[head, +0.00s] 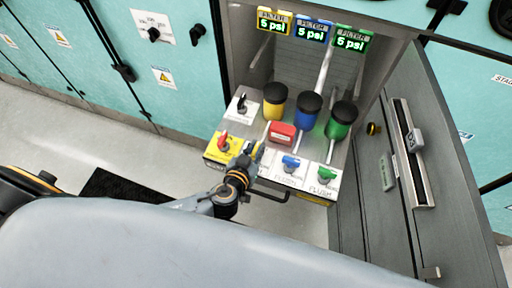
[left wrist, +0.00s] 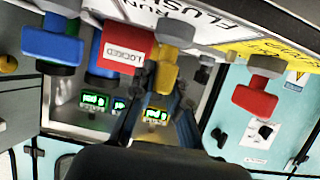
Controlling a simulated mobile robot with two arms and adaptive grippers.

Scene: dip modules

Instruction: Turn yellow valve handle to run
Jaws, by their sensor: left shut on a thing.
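The yellow valve handle (left wrist: 165,72) hangs from the panel in the upside-down left wrist view, with my dark gripper fingers (left wrist: 160,95) on its two sides. My left gripper (head: 250,158) is shut on this handle at the front of the tilted valve panel (head: 257,184). In the head view only a sliver of the yellow handle (head: 261,152) shows beside the gripper; the rest is hidden. The handle's label is mostly covered in the head view, and "RUN" lettering shows behind it in the wrist view. My right gripper is not in view.
A red handle (head: 223,140) is to the left, and a blue handle (head: 290,162) and a green handle (head: 325,173) to the right. A red LOCKED block (head: 282,133) sits just behind. Yellow, blue and green canisters (head: 274,104) stand farther back. An open grey door (head: 385,170) is at right.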

